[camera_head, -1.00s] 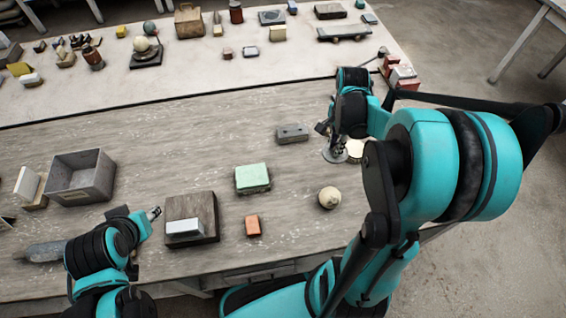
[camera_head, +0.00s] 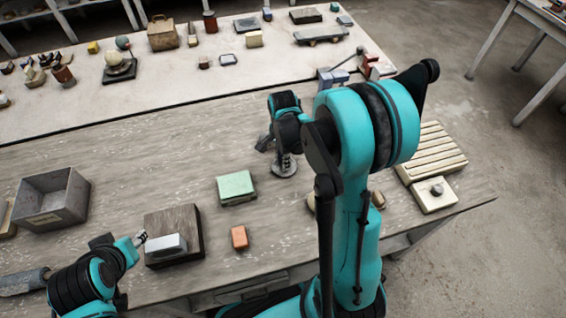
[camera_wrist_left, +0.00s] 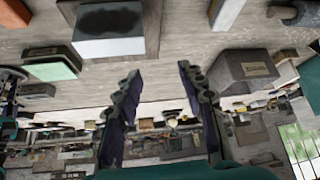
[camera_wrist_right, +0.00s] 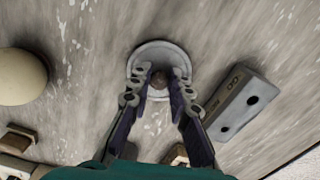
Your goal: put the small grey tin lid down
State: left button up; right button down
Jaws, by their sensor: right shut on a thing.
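The small grey tin lid (camera_head: 284,168) is a round disc with a raised rim and a dark knob. It also shows in the right wrist view (camera_wrist_right: 150,52). My right gripper (camera_wrist_right: 158,82) is shut on the knob, fingers on either side. In the head view my right gripper (camera_head: 284,155) points down over the table, right of a green block (camera_head: 236,187). I cannot tell whether the lid touches the table. My left gripper (camera_head: 142,238) is open and empty beside a wooden block; its parted fingers show in the left wrist view (camera_wrist_left: 157,75).
A grey block with holes (camera_wrist_right: 238,104) lies close right of the lid in the right wrist view; a pale ball (camera_wrist_right: 18,77) is to the left. An orange block (camera_head: 239,237), wooden block (camera_head: 188,222) and grey bin (camera_head: 50,222) stand leftward. Table between bin and green block is bare.

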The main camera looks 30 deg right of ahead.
jog(key=shift+f, duration=0.2)
jog(key=c, duration=1.4)
grip_release()
jog(key=shift+r, duration=0.1)
